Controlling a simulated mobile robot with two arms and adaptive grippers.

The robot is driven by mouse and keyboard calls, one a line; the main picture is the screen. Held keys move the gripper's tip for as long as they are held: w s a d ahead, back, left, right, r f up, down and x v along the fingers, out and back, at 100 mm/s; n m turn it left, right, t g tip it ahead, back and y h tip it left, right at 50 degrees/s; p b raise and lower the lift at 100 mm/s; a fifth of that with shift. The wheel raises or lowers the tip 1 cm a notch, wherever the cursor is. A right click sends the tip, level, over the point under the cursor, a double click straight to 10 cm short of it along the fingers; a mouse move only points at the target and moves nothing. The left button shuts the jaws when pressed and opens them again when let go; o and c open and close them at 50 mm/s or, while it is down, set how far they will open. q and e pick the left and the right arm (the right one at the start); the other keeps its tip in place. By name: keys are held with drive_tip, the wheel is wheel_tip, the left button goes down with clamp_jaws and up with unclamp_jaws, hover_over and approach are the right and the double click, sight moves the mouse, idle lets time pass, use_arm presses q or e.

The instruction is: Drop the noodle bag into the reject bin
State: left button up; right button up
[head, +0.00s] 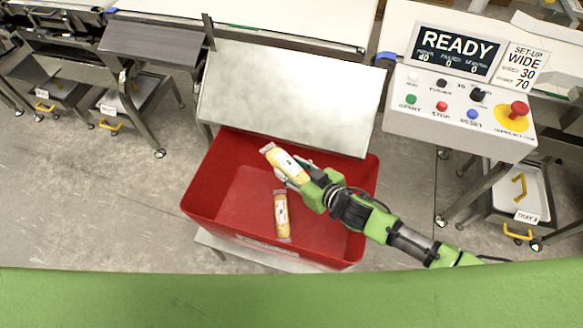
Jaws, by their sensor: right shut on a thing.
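A noodle bag (281,160), yellow with a white label and clear ends, is held tilted in my right gripper (289,172). The gripper is shut on it, over the upper part of the red reject bin (205,180). A second, similar noodle bag (282,216) lies upright in the picture on the bin floor, below the held one and apart from it. My arm hides part of the bin's right side. My left gripper does not show.
A sloped metal chute (290,95) meets the bin's back edge. A control panel (460,112) with a READY screen (455,52) and a red stop button (519,108) stands at the right. Open floor (110,205) lies to the left of the bin.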

drive_tip(key=shift+r, duration=0.1)
drive_tip(key=o, duration=1.4)
drive_tip(key=v, duration=1.2)
drive_tip(key=shift+d, duration=0.1)
